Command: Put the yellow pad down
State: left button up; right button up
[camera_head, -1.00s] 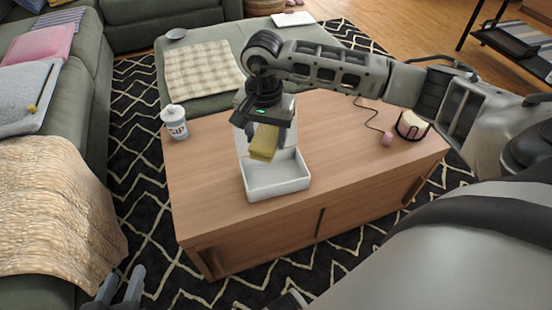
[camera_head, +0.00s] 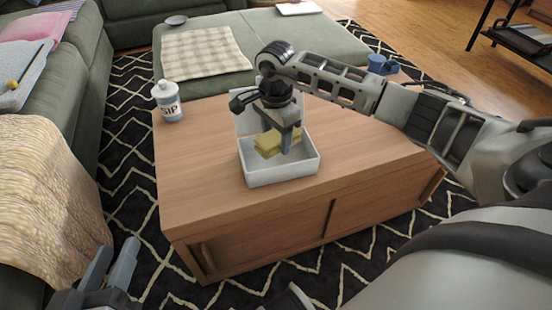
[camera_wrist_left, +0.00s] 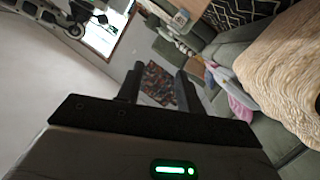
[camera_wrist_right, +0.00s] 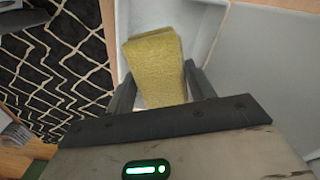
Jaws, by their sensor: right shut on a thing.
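The yellow pad (camera_head: 266,146) is held between the fingers of my right gripper (camera_head: 286,148), inside the open white box on the wooden table. In the right wrist view the pad (camera_wrist_right: 158,66) sits between the two fingers of my right gripper (camera_wrist_right: 161,92), with the white box wall (camera_wrist_right: 208,28) close by. Whether the pad touches the box floor is unclear. The white box (camera_head: 280,175) has its lid raised at the back. My left gripper (camera_head: 112,265) is open and empty at the lower left, away from the table; its spread fingers (camera_wrist_left: 159,88) show in the left wrist view.
A white jar (camera_head: 167,101) stands at the table's back left corner. The tabletop (camera_head: 205,190) is bare left of the box. A green ottoman with a checked cloth (camera_head: 205,52) lies behind, with a blue cup (camera_head: 381,65) near its right end. A sofa blanket (camera_head: 50,190) is at left.

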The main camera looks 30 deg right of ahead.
aim_at(276, 163)
jog(key=shift+f, duration=0.65)
notch_tip(276, 163, down, 5)
jog(key=shift+r+b, duration=0.1)
jog(key=shift+b, duration=0.95)
jog(key=shift+f, duration=0.25)
jog(key=o, duration=0.7)
jog(key=shift+r, duration=0.1)
jog(key=shift+c, duration=0.2)
pick_arm(q)
jog(key=shift+d+r+n+h, duration=0.25)
jog(key=shift+r+n+h, duration=0.15)
jog(key=shift+r+h, duration=0.15)
pick_arm(e)
jog(key=shift+r, duration=0.1)
